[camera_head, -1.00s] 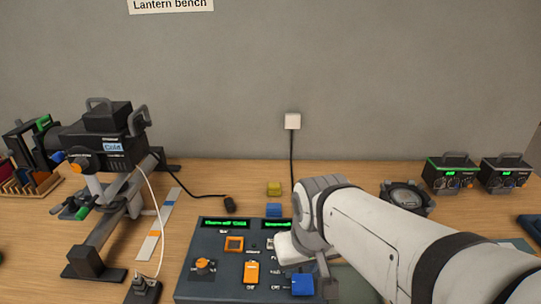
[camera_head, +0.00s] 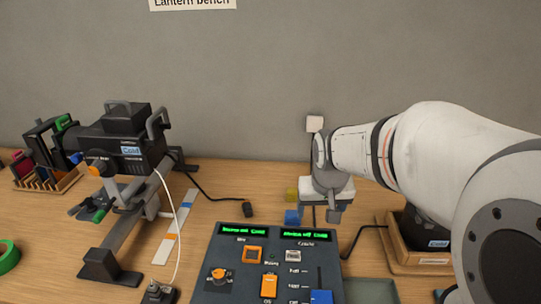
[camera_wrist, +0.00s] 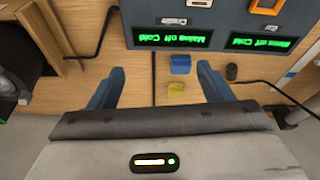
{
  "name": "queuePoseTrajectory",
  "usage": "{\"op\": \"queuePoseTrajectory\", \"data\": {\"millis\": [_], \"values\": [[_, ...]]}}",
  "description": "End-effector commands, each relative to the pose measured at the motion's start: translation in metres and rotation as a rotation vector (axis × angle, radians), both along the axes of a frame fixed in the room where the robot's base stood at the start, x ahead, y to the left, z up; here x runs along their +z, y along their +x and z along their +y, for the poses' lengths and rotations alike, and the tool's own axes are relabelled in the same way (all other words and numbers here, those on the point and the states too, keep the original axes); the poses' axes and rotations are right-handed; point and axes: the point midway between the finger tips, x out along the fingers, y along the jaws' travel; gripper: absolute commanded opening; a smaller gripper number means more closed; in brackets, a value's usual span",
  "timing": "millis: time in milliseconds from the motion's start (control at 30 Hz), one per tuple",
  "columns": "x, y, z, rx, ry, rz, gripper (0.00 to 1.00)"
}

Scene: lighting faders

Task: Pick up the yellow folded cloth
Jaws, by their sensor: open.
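The yellow folded cloth (camera_head: 291,195) lies on the wooden bench behind the control console, just behind a blue folded cloth (camera_head: 292,216). In the wrist view the yellow cloth (camera_wrist: 176,86) shows between my fingers, near the palm side, beside the blue cloth (camera_wrist: 180,64). My gripper (camera_head: 333,215) points down to the right of both cloths in the head view. In the wrist view my gripper (camera_wrist: 161,70) is open and empty, its two fingers spread wide. The cloths look apart from the fingers; the height gap is hard to judge.
The console (camera_head: 240,262) with lit green displays stands in front. A small black plug (camera_head: 248,209) lies to the left. A black lantern on a stand (camera_head: 125,145) is further left.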

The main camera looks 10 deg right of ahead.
Motion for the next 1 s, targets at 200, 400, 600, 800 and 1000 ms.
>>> {"op": "queuePoseTrajectory", "data": {"millis": [200,400,600,800,1000], "values": [[-0.023,0.111,0.003,-0.052,-0.005,-0.040,0.73],[-0.060,0.188,0.007,-0.090,0.000,-0.079,0.73],[-0.085,0.224,0.009,-0.110,0.005,-0.101,0.73],[-0.103,0.236,0.008,-0.115,0.007,-0.103,0.73],[-0.120,0.244,0.007,-0.115,0.007,-0.104,0.73]]}}
